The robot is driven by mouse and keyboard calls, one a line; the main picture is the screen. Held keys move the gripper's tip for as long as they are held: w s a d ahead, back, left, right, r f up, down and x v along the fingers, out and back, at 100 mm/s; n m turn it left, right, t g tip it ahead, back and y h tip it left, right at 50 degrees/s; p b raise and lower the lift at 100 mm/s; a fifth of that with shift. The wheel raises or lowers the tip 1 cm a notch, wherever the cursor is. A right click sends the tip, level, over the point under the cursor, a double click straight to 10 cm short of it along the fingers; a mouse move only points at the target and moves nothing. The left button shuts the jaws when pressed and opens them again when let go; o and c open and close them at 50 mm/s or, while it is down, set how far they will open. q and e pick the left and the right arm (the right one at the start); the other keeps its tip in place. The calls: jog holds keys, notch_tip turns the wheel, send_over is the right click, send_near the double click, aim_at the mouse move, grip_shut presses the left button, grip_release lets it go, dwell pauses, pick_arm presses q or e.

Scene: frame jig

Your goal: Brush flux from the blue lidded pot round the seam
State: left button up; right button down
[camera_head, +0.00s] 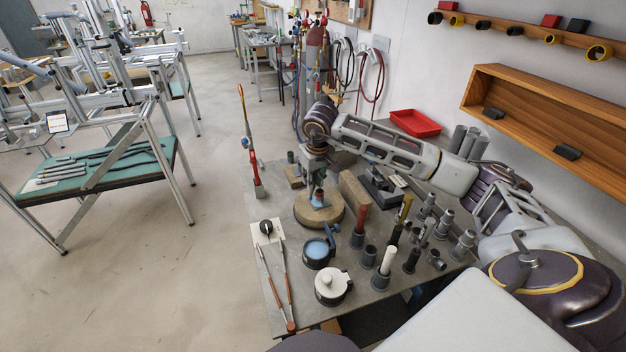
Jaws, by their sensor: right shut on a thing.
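The blue-topped pot (317,250) has a dark body and stands near the left edge of the bench. A dark piece rises at its rim; I cannot tell whether the lid is on. My right gripper (315,172) points down over the round wooden block (318,209), behind the blue-topped pot and apart from it. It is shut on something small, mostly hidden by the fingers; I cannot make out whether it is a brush. A small blue-grey piece with some red (318,197) shows just below the fingers, at the block. The seam is too small to tell. My left gripper is out of view.
A white-lidded pot (333,284) stands in front of the blue-topped one. Several dark upright holders and fittings (412,259) crowd the bench to the right. Thin rods (286,284) lie along the left edge. A red tray (415,123) is at the back.

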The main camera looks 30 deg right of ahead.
jog(key=shift+s+f, duration=0.1)
jog(key=shift+s, duration=0.2)
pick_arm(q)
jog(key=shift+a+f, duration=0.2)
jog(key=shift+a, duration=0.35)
pick_arm(e)
jog(key=shift+s+a, duration=0.2)
jog(key=shift+s, duration=0.65)
pick_arm(q)
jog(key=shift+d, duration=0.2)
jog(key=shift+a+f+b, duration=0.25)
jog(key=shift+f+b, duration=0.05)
jog(key=shift+b, duration=0.25)
pick_arm(e)
jog(key=shift+s+a, duration=0.2)
jog(key=shift+s, duration=1.05)
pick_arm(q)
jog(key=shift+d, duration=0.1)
pick_arm(e)
jog(key=shift+r, duration=0.25)
